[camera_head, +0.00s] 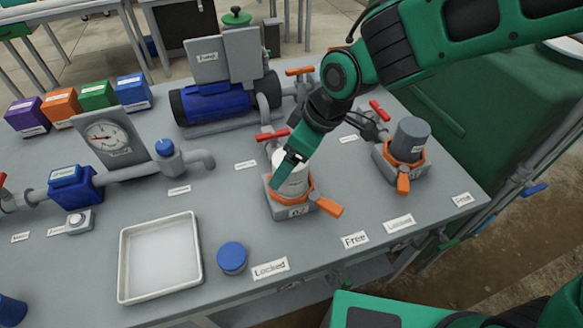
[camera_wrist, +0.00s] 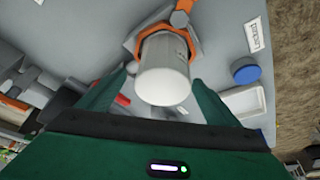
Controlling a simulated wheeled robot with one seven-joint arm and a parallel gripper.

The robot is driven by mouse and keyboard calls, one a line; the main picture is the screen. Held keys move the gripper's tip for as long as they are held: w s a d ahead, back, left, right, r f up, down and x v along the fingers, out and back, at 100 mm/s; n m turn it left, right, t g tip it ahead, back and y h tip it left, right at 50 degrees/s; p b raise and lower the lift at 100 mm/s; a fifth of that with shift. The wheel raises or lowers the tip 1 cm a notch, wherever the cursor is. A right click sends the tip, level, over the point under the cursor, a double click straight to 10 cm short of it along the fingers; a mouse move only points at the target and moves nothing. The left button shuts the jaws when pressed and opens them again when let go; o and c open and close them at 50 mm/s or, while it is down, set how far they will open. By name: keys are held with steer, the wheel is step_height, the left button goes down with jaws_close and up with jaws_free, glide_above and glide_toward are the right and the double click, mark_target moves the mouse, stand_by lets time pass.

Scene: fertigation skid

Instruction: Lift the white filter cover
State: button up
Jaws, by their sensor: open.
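The white filter cover (camera_head: 292,182) stands upright on its grey base, with an orange ring and an orange lever (camera_head: 328,207) around its foot. The lever points to the front right, toward the "Free" label. In the wrist view the cover (camera_wrist: 164,72) lies between the two fingers of my gripper (camera_wrist: 165,88). My gripper (camera_head: 290,157) is open and comes down around the cover's upper part from above. One finger hides part of the cover in the head view. I cannot tell whether the fingers touch it.
A grey filter cover (camera_head: 410,140) with its own orange lever stands at the right. A white tray (camera_head: 160,256) and a blue round cap (camera_head: 232,258) are at the front. A red valve handle (camera_head: 273,135) and pipes are close behind the white cover.

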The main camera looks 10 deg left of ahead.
steer(key=shift+x, duration=2.15)
steer(key=shift+s+d, duration=0.1)
steer(key=shift+s, duration=0.05)
steer(key=c, duration=1.2)
steer(key=shift+c, duration=0.2)
step_height(320, 180, up, 11)
steer(key=shift+f, duration=0.1)
